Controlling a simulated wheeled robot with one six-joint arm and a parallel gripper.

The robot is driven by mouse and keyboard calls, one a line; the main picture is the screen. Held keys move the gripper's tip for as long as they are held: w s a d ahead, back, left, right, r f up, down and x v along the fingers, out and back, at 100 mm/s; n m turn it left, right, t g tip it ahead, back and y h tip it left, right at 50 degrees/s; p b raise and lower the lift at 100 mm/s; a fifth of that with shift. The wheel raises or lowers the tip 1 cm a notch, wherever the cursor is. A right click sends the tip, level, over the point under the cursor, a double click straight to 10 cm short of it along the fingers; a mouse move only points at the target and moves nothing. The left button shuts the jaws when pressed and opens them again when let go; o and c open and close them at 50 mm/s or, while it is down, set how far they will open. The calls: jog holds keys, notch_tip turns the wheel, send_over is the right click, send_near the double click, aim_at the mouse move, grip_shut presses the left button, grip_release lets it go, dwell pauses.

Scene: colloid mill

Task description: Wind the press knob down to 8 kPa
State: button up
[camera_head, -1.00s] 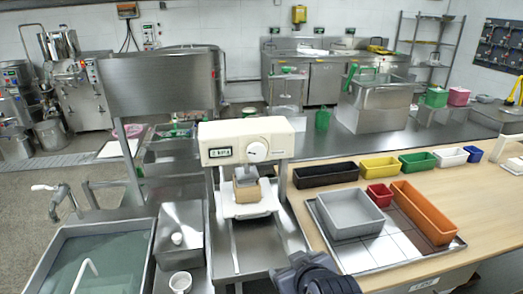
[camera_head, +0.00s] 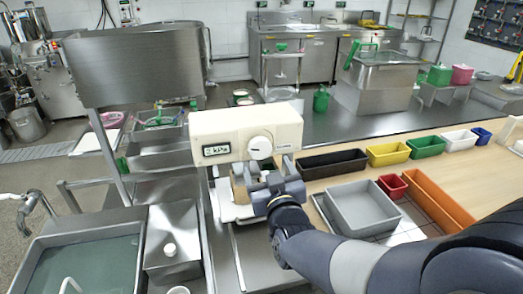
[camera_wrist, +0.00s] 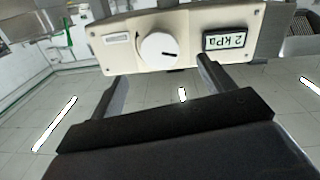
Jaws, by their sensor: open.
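The press (camera_head: 225,128) is a cream box on a stand, with a round white knob (camera_head: 260,147) on its front. Its small display (camera_head: 216,150) appears to read 2 kPa. In the wrist view, which is upside down, the knob (camera_wrist: 158,47) has a dark pointer mark and the display (camera_wrist: 227,40) sits to its right. My gripper (camera_head: 272,176) is open and empty, just below the knob in the head view. In the wrist view its fingers (camera_wrist: 162,86) are spread wider than the knob, apart from it.
A tan block (camera_head: 238,190) sits under the press head, partly hidden by my gripper. A grey bin (camera_head: 362,204) and an orange tray (camera_head: 438,197) stand to the right. A water-filled sink (camera_head: 85,262) is at left. A steel panel (camera_head: 140,68) rises behind left.

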aim_at(260, 151)
jog(key=w, duration=0.2)
jog(key=w+p, duration=0.1)
jog(key=w, duration=0.2)
jog(key=w+a, duration=0.1)
jog(key=w, duration=0.1)
jog(key=shift+w+a, duration=0.1)
jog(key=shift+w, duration=0.25)
jog(key=shift+c, duration=0.4)
jog(key=c, duration=0.9)
